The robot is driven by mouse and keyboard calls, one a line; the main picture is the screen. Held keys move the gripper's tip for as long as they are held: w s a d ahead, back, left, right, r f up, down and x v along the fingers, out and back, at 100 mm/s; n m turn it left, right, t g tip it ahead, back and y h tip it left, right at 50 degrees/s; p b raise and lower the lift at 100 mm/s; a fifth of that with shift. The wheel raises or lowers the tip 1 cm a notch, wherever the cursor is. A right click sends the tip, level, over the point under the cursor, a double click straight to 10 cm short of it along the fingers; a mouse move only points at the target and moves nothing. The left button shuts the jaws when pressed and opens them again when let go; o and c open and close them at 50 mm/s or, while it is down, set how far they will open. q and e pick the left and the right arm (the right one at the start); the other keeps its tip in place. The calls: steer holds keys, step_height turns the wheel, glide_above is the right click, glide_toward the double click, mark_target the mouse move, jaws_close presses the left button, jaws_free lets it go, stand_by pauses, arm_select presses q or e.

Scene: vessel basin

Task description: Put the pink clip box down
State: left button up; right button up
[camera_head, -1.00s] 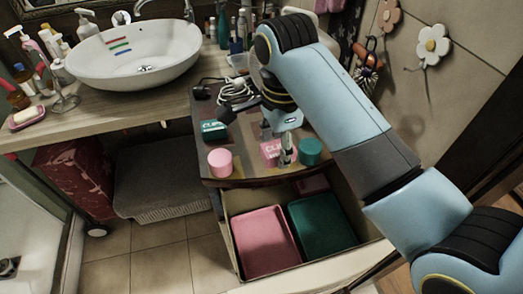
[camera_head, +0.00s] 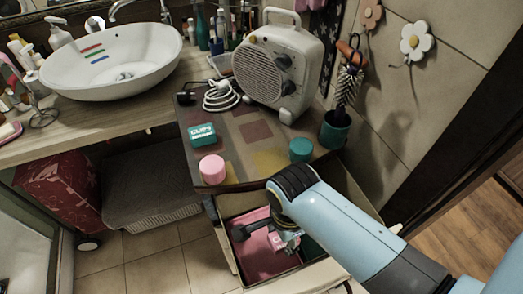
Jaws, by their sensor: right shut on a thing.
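The pink clip box (camera_head: 283,241) is in my right gripper (camera_head: 287,232), low in the open drawer (camera_head: 236,257) at the pink tray (camera_head: 262,264). I cannot tell whether the box touches the tray floor. My arm hides part of the gripper. The green tray (camera_head: 311,248) beside it is mostly hidden by my right arm. My left gripper is not in view.
On the cabinet top stand a teal clip box (camera_head: 202,134), a pink round jar (camera_head: 212,169) and a teal round jar (camera_head: 301,149). A white heater (camera_head: 284,67) and a coiled cable (camera_head: 221,97) are behind. A sink (camera_head: 112,60) is at the left.

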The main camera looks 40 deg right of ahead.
steer(key=f, duration=0.3)
steer(key=shift+s+a+f, duration=0.15)
steer(key=shift+s+f, duration=0.1)
steer(key=shift+s, duration=0.05)
step_height(320, 180, down, 3)
steer(key=b, duration=0.3)
steer(key=shift+w+f, duration=0.1)
steer(key=shift+f, duration=0.1)
step_height(320, 180, down, 4)
steer(key=b, duration=0.5)
steer(key=shift+r, duration=0.15)
steer(key=o, duration=0.7)
steer(key=shift+f, duration=0.2)
steer(key=o, duration=0.5)
steer(key=shift+c, duration=0.2)
step_height(320, 180, up, 7)
steer(key=p, duration=0.7)
steer(key=shift+f, duration=0.15)
step_height(320, 180, up, 6)
steer(key=p, duration=0.1)
glide_above(280, 258)
steer(key=shift+f, duration=0.2)
